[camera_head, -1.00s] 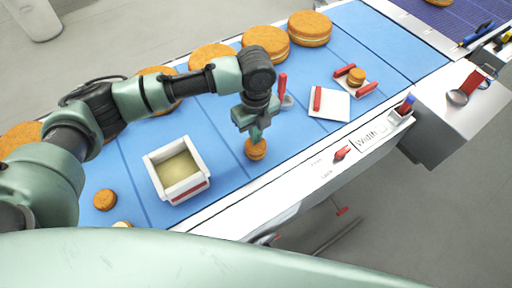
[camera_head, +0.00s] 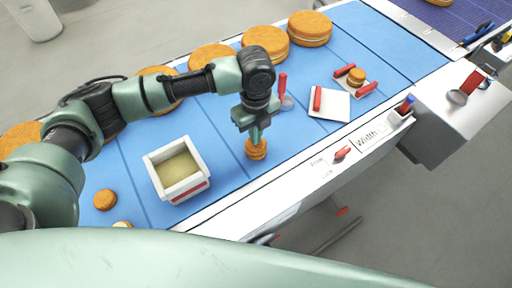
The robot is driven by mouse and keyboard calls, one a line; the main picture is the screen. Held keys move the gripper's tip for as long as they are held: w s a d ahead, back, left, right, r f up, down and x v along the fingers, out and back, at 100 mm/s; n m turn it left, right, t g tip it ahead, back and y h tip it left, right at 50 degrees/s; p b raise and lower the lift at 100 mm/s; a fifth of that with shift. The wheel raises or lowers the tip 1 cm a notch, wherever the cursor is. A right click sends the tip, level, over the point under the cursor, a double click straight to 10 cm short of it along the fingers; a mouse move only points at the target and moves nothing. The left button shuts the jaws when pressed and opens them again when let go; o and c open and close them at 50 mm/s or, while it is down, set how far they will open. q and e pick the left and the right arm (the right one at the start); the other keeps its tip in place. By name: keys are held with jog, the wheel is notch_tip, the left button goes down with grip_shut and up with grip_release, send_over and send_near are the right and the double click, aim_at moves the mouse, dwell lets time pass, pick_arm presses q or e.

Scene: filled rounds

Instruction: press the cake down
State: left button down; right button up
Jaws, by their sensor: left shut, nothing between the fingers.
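A small round orange-brown cake (camera_head: 256,151) stands on the blue belt (camera_head: 226,178), close to its front edge. My left gripper (camera_head: 256,139) points straight down over it, shut, with its fingertips at the cake's top. The fingertips seem to touch the cake, and they hide part of its top. The gripper holds nothing. My right gripper is not in view.
A white box with yellowish filling (camera_head: 179,170) stands left of the cake. A small cake (camera_head: 105,199) lies farther left. Large cakes (camera_head: 266,43) line the far edge. A white plate (camera_head: 329,104) and a red-handled spoon (camera_head: 283,86) lie to the right.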

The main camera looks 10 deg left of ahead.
pick_arm(q)
jog(key=shift+f, duration=0.4)
dwell(1.7)
jog(key=shift+s+f+p, duration=0.1)
jog(key=shift+f+p, duration=0.15)
jog(key=shift+p, duration=0.8)
dwell(2.6)
notch_tip(320, 180, up, 6)
jog(key=p, duration=0.5)
jog(key=shift+f+p, duration=0.25)
jog(key=shift+p, duration=0.05)
notch_tip(320, 180, up, 3)
jog(key=shift+f+p, duration=0.15)
jog(key=shift+p, duration=0.65)
